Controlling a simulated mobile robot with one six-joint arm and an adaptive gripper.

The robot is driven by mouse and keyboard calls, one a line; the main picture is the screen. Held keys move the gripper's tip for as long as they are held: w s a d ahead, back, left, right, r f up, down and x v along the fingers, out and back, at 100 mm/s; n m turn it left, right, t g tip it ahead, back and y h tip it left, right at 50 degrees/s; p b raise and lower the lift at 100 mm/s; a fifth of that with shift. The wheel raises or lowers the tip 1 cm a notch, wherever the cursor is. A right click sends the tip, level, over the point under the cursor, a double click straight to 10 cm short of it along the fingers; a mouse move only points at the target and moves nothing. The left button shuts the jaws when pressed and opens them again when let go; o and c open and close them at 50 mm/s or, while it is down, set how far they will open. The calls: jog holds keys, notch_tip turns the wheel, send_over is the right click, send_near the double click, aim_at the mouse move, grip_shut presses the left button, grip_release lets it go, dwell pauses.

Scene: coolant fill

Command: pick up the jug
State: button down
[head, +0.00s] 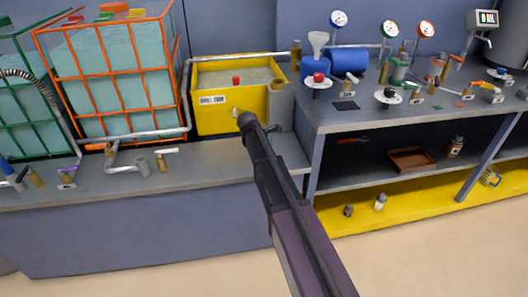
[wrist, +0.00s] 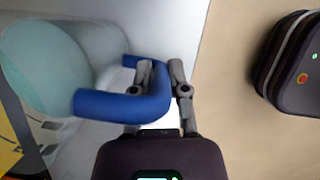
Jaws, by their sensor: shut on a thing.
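In the wrist view, the jug (wrist: 45,68) is at the left, with a pale teal round body and a thick blue handle (wrist: 115,104). My gripper (wrist: 160,75) has one finger on each side of the handle's outer bar and is shut on it. In the head view, my dark arm reaches up from the bottom centre, but my gripper and the held jug do not show clearly there.
A grey bench (head: 120,178) holds caged teal tanks and a yellow tub (head: 208,118). The right bench (head: 320,118) carries gauges, valves and a blue cylinder (head: 349,60). The floor in front is clear.

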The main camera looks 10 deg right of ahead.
jog(key=shift+r, duration=0.1)
notch_tip(320, 180, up, 4)
jog(key=p, duration=0.3)
jog(key=shift+f+p, duration=0.25)
jog(key=shift+p, duration=0.1)
jog(key=s+d, duration=0.2)
jog(key=s, duration=0.5)
jog(key=s+d+r+p, duration=0.1)
jog(key=s+d, duration=0.1)
jog(key=s, duration=0.6)
jog(key=shift+d, duration=0.4)
jog(key=shift+s+r, duration=0.1)
jog(key=shift+a, duration=0.15)
